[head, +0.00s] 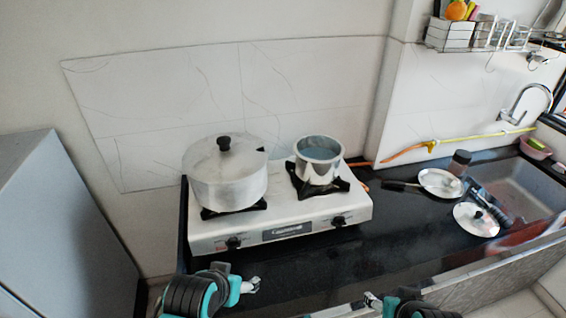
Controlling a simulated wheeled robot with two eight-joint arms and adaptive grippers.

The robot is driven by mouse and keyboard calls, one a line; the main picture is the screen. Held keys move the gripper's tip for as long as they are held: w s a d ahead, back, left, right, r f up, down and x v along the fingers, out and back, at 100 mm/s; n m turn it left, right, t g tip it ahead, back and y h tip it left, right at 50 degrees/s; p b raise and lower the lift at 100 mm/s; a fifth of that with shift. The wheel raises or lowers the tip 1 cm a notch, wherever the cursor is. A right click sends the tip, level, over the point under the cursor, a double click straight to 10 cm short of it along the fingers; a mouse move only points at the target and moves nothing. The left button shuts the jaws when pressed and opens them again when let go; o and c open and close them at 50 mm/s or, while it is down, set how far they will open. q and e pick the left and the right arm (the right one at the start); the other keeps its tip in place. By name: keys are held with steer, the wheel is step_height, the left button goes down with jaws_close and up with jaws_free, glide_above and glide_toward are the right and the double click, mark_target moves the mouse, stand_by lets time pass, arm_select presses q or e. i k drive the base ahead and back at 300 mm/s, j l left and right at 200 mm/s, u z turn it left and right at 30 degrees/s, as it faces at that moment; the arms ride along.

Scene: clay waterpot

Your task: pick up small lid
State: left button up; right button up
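A small round silver lid (467,222) with a dark knob lies on the black counter (320,268) at the right, beside the sink. My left gripper (254,285) is low in the head view, in front of the stove and far left of the lid. My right gripper (371,299) is at the bottom edge, left of the lid and nearer to me, apart from it. Both grippers look small here, and their finger gaps are not clear. No object shows in either one.
A stove (280,232) carries a large lidded pot (225,188) and a small open pot (318,170). A shiny round pan or lid with a dark handle (441,181) and a dark jar (460,161) stand behind the small lid. The sink (515,187) is at the right.

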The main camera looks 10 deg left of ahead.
mark_target(474, 218)
steer(key=z, duration=1.25)
steer(key=i+l+u, duration=0.1)
steer(key=i+l, duration=0.65)
steer(key=i+l+u, duration=0.1)
steer(key=i+l, duration=0.7)
steer(key=i+l+u, duration=0.1)
steer(key=i+l, duration=0.65)
steer(key=l, duration=0.15)
